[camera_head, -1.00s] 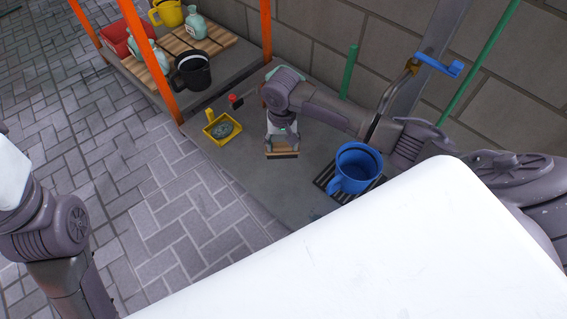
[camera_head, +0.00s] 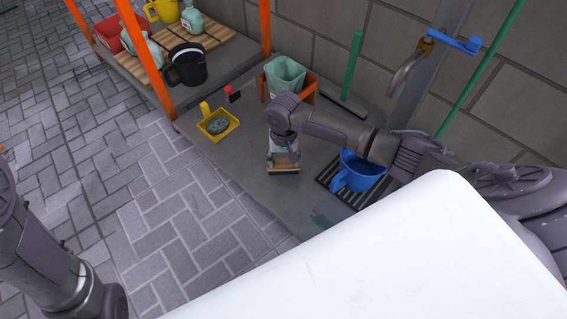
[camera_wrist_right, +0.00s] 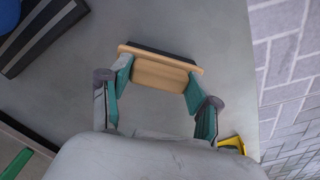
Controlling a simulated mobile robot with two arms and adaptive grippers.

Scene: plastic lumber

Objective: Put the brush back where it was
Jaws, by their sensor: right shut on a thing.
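The brush, a light wooden block with a dark side, shows below my right gripper in the head view (camera_head: 284,169). It also shows in the right wrist view (camera_wrist_right: 158,73), with a green-padded finger at each end. My right gripper (camera_head: 283,155) is shut on it; it shows in the wrist view (camera_wrist_right: 158,90) too. The brush is over the grey counter (camera_head: 245,180); I cannot tell whether it touches it. A yellow tray (camera_head: 230,128) with a grey-green item in it sits to its left. My left arm is at the left edge; its gripper is out of view.
A pale green container (camera_head: 285,76) in an orange holder is behind. Orange posts and a green post (camera_head: 353,65) rise nearby.

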